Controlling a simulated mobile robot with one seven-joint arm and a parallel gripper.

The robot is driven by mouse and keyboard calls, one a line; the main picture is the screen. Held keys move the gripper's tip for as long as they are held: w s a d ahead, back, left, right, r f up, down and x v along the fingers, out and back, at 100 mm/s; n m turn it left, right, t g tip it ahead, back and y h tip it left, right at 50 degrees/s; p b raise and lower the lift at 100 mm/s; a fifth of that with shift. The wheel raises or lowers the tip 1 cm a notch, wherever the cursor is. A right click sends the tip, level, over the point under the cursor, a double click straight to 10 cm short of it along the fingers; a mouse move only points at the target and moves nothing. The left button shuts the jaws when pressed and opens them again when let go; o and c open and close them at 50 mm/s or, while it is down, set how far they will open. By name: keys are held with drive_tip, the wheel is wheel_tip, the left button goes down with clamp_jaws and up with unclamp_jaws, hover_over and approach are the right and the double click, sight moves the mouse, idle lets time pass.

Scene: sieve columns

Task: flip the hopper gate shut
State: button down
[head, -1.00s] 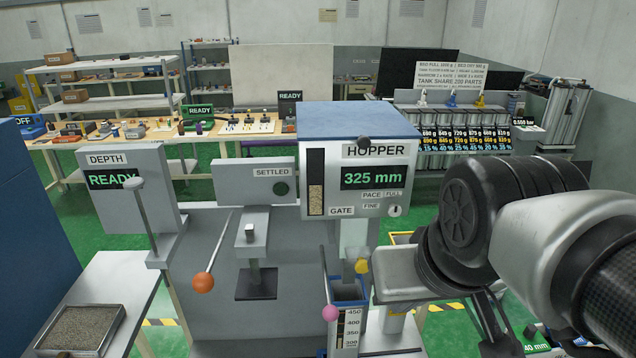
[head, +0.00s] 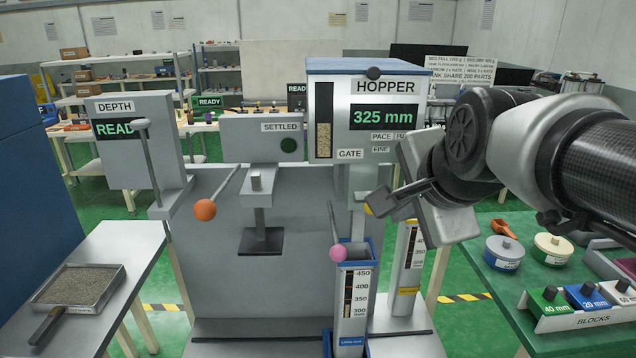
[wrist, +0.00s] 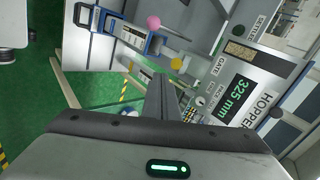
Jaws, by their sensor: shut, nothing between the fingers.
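The grey hopper (head: 362,115) with a blue top stands at centre and reads 325 mm; it also shows on the right of the wrist view (wrist: 262,82). Its gate label (head: 350,154) is at the lower left of its front. Below it is a small yellow knob (head: 368,209), mostly covered by my gripper in the head view. The yellow knob shows whole in the wrist view (wrist: 177,62), just beyond my fingertips. My gripper (head: 376,205) is shut and empty, close to the knob; I cannot tell if they touch.
A blue-rimmed graduated column (head: 354,300) stands under the hopper, with a pink ball (head: 338,253) on a rod. Left are an orange-ball lever (head: 205,210) and a sand tray (head: 77,287). A green table (head: 500,285) with blocks is at right.

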drive_tip(key=shift+w+d+f+m+b, duration=0.15)
drive_tip(key=shift+w+m+b, duration=0.1)
drive_tip(key=shift+m, duration=0.25)
drive_tip(key=shift+w+a+f+m+b, duration=0.1)
drive_tip(key=shift+w+f+m, duration=0.1)
drive_tip(key=shift+m, duration=0.3)
drive_tip(key=w+r+b+x, duration=0.2)
drive_tip(key=x, duration=1)
drive_tip(key=shift+w, duration=0.4)
drive_tip(key=shift+f, duration=0.15)
